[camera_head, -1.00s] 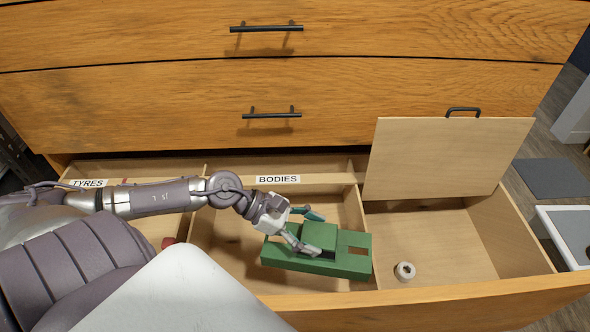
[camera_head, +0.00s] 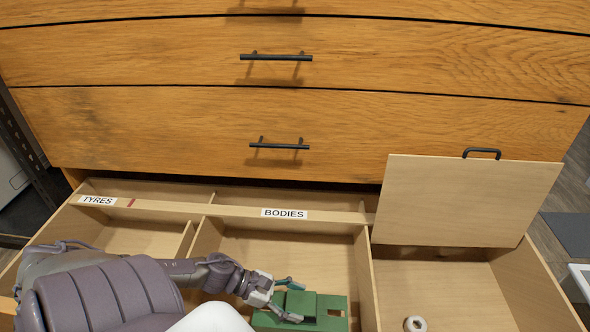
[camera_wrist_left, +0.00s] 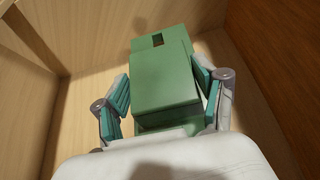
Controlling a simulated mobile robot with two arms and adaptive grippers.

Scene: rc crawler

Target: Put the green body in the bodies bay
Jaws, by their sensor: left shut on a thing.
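The green body (camera_head: 328,308) is a blocky green part with a raised block and a small rectangular opening. My left gripper (camera_head: 288,300) is shut on it, with a finger on each side of the raised block in the left wrist view (camera_wrist_left: 160,98). The body is within the bay labelled BODIES (camera_head: 285,248), left of its right divider. Wooden walls rise around it in the wrist view. I cannot tell whether it touches the bay floor. Its near edge is cut off in the head view. My right gripper is not in view.
The TYRES bay (camera_head: 140,239) lies to the left. The right compartment holds a pale ring-shaped part (camera_head: 415,324), and its wooden lid (camera_head: 465,200) stands raised. Thin dividers (camera_head: 365,275) separate the bays. Closed drawers with black handles (camera_head: 279,146) rise behind.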

